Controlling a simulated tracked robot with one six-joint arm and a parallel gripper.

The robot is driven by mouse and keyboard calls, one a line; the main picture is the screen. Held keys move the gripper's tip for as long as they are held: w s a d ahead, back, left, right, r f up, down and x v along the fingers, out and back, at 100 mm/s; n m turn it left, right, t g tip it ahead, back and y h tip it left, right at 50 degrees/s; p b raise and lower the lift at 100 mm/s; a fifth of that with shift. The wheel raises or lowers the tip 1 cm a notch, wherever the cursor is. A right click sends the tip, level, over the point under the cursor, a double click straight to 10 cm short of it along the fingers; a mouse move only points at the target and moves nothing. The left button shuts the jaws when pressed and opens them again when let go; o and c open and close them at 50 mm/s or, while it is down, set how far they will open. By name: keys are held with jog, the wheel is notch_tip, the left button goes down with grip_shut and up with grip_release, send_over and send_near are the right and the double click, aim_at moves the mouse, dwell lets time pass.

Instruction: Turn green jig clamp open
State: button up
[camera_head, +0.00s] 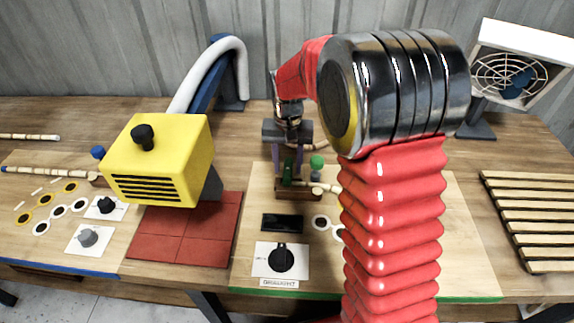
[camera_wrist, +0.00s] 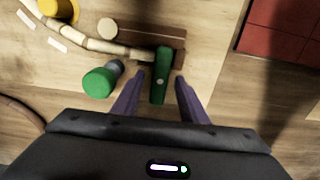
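The green jig clamp (camera_wrist: 161,62) is a flat green lever with a pale dot, lying over a brown wooden block (camera_wrist: 120,33). In the head view the clamp (camera_head: 288,172) stands at the block's left part. My gripper (camera_wrist: 161,78) points down at the lever with its purple fingers apart, one on each side, a gap showing on both sides. In the head view my gripper (camera_head: 288,165) hangs just above the clamp. A jointed rattan pole (camera_wrist: 100,45) ends at the block beside the lever. A green round knob (camera_wrist: 97,82) on a grey stem is left of my fingers.
In the head view, a yellow box (camera_head: 158,165) with a black knob stands left, near red tiles (camera_head: 180,240). A black dial (camera_head: 281,259) and dark display (camera_head: 282,223) lie in front of the jig. A slatted rack (camera_head: 528,220) and fan (camera_head: 515,75) are right.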

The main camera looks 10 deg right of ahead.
jog(key=shift+f, duration=0.3)
jog(key=shift+c, duration=0.4)
grip_shut()
